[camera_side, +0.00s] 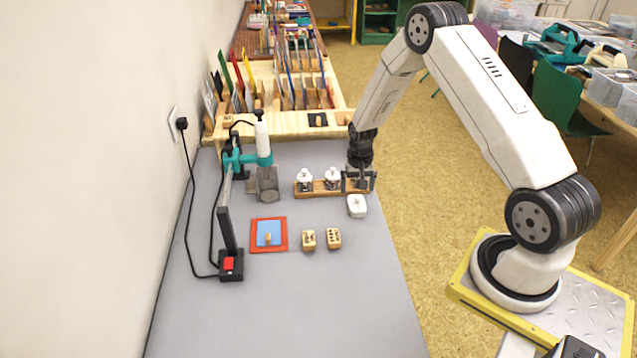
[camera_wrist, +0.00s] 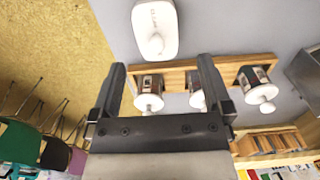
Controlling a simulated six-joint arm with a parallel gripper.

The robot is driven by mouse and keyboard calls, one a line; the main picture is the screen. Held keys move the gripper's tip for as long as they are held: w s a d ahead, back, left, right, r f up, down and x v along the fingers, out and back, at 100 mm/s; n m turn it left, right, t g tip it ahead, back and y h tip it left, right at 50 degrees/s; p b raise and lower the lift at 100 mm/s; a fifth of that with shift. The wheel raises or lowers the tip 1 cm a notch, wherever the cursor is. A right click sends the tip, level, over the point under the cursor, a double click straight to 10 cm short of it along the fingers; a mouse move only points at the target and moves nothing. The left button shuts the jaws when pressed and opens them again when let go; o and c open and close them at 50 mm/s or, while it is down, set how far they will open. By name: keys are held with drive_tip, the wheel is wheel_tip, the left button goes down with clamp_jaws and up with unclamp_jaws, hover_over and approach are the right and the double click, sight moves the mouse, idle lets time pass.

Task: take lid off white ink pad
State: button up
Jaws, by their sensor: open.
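A white rounded ink pad (camera_side: 357,206) lies on the grey table in front of the rack's right end. In the wrist view the white pad (camera_wrist: 155,28) shows small lettering on its face and looks closed. My gripper (camera_side: 358,183) points down at the right end of the wooden rack, behind the white pad and apart from it. In the wrist view the gripper (camera_wrist: 162,62) is open, with its fingers spread and nothing held. One knobbed jar (camera_wrist: 149,92) shows between the fingers. I cannot tell how near they are to it.
The wooden rack (camera_side: 318,189) holds more white-knobbed jars (camera_side: 304,180). Two small wooden stamps (camera_side: 308,239) (camera_side: 334,238) and a red-framed blue board (camera_side: 269,234) lie in front. The table's front right is clear.

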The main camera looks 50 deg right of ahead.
sight(358, 197)
drive_tip(key=shift+f, duration=0.1)
drive_tip(key=shift+s+d+f, duration=0.15)
drive_tip(key=shift+f, duration=2.35)
drive_tip(key=c, duration=1.2)
